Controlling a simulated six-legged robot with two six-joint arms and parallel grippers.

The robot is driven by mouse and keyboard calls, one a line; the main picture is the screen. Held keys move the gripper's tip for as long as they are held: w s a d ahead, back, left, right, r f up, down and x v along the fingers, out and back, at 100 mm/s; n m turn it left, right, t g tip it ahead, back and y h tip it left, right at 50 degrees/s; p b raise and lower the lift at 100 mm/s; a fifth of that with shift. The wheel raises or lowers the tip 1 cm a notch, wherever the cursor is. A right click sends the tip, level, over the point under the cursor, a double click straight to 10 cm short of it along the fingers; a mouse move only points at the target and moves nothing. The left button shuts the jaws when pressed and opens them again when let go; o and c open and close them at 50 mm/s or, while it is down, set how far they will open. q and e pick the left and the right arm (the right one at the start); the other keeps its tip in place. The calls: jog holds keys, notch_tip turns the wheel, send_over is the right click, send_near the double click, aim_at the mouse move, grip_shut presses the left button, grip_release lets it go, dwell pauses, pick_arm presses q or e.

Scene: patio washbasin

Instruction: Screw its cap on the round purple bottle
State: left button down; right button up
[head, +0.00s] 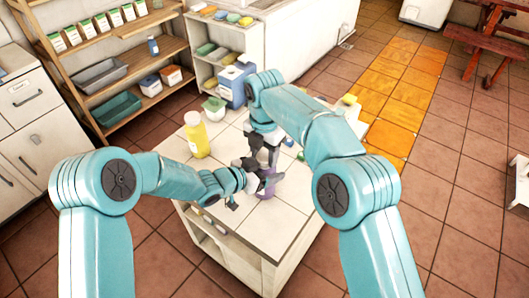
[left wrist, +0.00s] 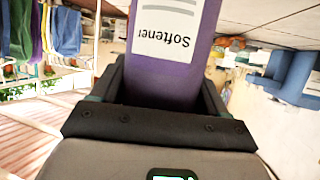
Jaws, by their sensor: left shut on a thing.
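The purple bottle (head: 267,189) stands on the tiled top of the washbasin unit, partly covered by my grippers in the head view. My left gripper (head: 254,184) is shut around it from the left. In the left wrist view the bottle (left wrist: 170,75) fills the space between the dark jaws, with a white "Softener" label upside down. My right gripper (head: 255,167) points down just above the bottle's top. Its fingertips are small and dark, so I cannot tell whether it is open or shut. I cannot make out the cap; the bottle's mouth is hidden.
A yellow bottle (head: 197,135) stands behind left on the tiled top (head: 273,221). A white-and-green container (head: 214,108) and a blue box (head: 235,85) are farther back. Wooden shelves (head: 125,60) stand at the back left. The front of the top is clear.

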jog(key=m, duration=0.6)
jog(key=shift+m, duration=0.3)
jog(key=o, duration=1.2)
jog(key=shift+r, duration=2.25)
